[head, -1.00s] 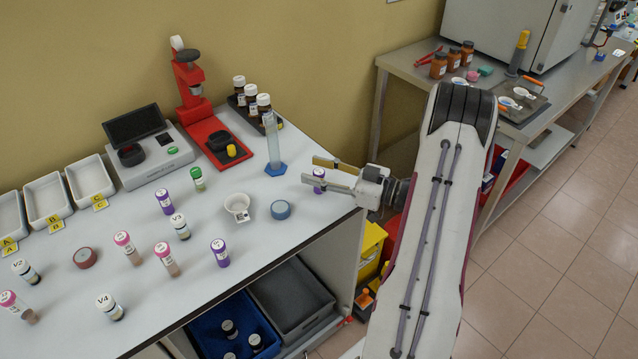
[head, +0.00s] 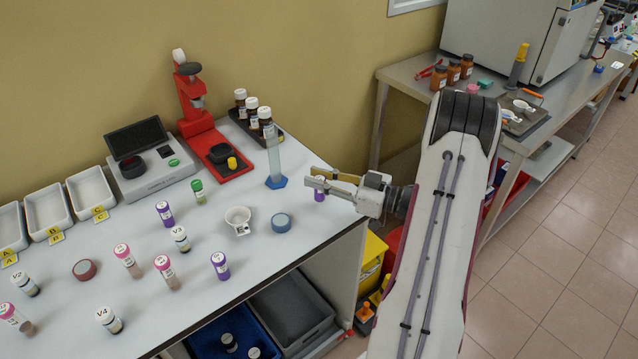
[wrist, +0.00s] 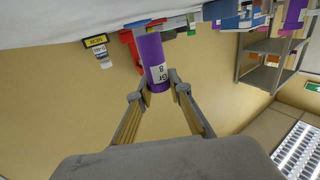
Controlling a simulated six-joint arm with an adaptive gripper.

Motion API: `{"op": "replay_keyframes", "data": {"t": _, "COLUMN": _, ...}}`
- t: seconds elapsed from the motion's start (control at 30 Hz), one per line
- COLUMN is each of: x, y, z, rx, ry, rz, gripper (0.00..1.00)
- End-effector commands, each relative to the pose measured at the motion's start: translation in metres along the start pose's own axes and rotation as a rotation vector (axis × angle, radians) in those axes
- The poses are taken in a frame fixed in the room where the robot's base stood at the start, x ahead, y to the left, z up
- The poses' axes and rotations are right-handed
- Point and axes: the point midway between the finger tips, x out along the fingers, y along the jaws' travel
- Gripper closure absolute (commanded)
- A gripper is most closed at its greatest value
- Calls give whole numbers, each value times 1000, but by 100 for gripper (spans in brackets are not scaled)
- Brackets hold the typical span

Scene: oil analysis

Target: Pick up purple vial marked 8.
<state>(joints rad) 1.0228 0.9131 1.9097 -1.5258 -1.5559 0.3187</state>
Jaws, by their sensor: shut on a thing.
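The purple vial marked 8 (wrist: 155,62) shows in the wrist view, its label reading "Gr 8", between the two fingers of my gripper (wrist: 154,88). In the head view my gripper (head: 326,184) is at the right end of the white bench, its fingers closed around the purple vial (head: 320,195). The fingers hide part of the vial there. I cannot tell whether its base touches the bench. Two other purple vials stand on the bench, one at the back (head: 165,213) and one nearer the front (head: 220,265).
A measuring cylinder (head: 274,160) stands left of my gripper.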

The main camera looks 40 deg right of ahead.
Motion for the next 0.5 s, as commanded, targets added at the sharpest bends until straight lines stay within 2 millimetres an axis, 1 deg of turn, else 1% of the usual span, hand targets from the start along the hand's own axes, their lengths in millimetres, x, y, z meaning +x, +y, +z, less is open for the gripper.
{"op": "replay_keyframes", "data": {"t": 0.3, "x": 0, "y": 0, "z": -40, "rx": -4, "ry": 0, "rz": 0, "gripper": 96}}
{"op": "replay_keyframes", "data": {"t": 0.5, "x": 0, "y": 0, "z": -63, "rx": -3, "ry": 0, "rz": 0, "gripper": 96}}
